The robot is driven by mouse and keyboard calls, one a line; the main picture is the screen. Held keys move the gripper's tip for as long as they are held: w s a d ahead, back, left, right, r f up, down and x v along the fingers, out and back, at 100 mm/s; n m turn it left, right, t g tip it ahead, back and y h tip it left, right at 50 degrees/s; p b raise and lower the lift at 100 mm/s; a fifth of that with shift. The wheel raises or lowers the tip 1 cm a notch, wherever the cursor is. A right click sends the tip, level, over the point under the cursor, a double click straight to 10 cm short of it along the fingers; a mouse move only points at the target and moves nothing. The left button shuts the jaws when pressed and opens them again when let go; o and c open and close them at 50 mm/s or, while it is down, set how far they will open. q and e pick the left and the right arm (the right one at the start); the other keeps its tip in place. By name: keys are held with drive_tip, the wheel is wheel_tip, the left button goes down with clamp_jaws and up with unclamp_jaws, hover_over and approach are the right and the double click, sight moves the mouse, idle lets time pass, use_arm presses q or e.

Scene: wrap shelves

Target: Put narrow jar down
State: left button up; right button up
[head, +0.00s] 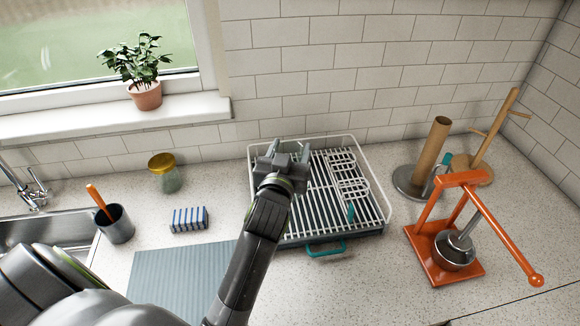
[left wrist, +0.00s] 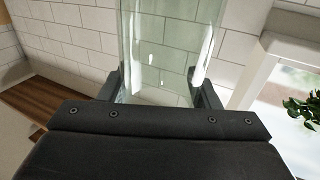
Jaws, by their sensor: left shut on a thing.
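My left gripper (head: 284,158) is over the back left part of the white wire dish rack (head: 377,187) in the head view. In the left wrist view it is shut on a clear, pale-green glass vessel, which I take to be the narrow jar (left wrist: 165,45). One finger shows on each side of the glass. The jar's far end runs out of the top of that view. In the head view I cannot make the jar out at the gripper. My right gripper is not in view.
A gold-lidded glass jar (head: 167,180), a striped sponge (head: 189,219) and a grey cup (head: 117,226) stand left of the rack. A ribbed grey mat (head: 175,275) lies in front. Right are a paper-towel stand (head: 432,150) and an orange press (head: 447,240). Counter between sponge and rack is clear.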

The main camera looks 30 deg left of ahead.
use_arm(q)
drive_tip(key=shift+f, duration=0.85)
wheel_tip(320, 180, down, 3)
drive_tip(key=shift+w+f, duration=0.1)
drive_tip(key=shift+f, duration=0.2)
drive_tip(key=o, duration=1.4)
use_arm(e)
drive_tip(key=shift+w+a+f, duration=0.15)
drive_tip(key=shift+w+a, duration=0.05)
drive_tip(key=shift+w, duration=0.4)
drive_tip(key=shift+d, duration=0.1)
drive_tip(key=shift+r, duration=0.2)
